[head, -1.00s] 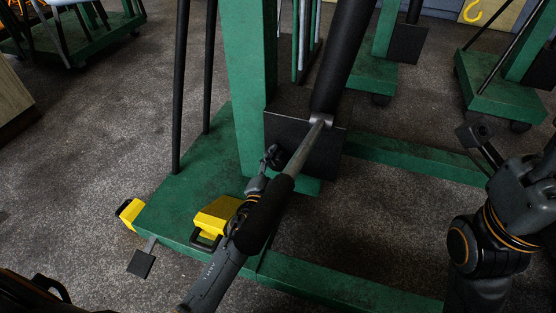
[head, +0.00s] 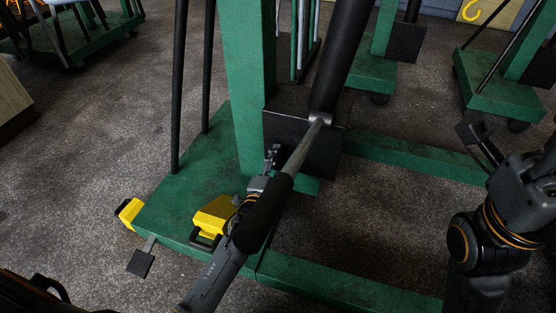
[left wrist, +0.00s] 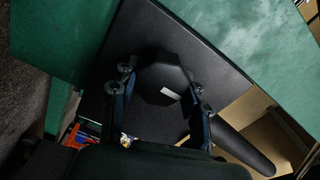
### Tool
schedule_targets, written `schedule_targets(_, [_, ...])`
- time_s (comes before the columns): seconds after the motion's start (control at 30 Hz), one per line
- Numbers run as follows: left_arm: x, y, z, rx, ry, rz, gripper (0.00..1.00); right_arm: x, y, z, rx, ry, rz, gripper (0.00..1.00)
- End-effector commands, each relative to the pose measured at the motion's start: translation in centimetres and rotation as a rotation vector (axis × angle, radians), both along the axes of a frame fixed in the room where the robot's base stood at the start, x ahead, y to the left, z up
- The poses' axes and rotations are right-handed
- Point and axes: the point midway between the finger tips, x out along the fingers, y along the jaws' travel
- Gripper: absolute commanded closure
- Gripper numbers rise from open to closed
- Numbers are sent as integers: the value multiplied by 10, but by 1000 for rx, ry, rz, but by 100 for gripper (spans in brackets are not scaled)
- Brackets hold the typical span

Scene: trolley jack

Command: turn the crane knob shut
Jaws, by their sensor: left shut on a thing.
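The crane knob (left wrist: 160,78) is a dark, many-sided knob with a small white mark, seen end-on in the left wrist view in front of a black box (left wrist: 145,25). My left gripper (left wrist: 160,84) has a finger on either side of it and is shut on it. In the head view, my left gripper (head: 272,157) reaches the black box (head: 318,155) on the green crane's post; the knob is hidden there. My right gripper (head: 476,136) is at the right, away from the crane box; its finger opening is unclear.
The green crane base (head: 195,165) spreads over the dark floor, with yellow blocks (head: 215,216) on its near side. A black ram (head: 342,55) and a grey rod (head: 305,145) slant close to my left arm. Other green cranes (head: 495,92) stand behind.

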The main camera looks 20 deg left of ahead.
Motion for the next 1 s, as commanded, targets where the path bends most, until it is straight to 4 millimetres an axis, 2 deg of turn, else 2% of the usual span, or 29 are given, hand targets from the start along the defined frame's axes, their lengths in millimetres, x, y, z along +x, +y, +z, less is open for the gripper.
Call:
schedule_targets(0.27, [0,-1,1,4,-2,-4,86,0,0,-1,0,3,0,60])
schedule_targets(0.3, [0,-1,1,4,-2,-4,52,1,0,-1,0,4,0,60])
schedule_targets(0.4, [0,-1,0,3,-2,-3,32,1,0,-1,0,6,1,60])
schedule_targets(0.77, [-2,0,0,1,0,-1,31,0,0,-1,-1,5,-1,60])
schedule_targets(0.87, [-11,0,-1,0,2,-1,31,0,0,-1,0,4,0,60])
schedule_targets(1.0, [-35,0,-2,-1,3,-1,31,1,0,-1,0,4,0,60])
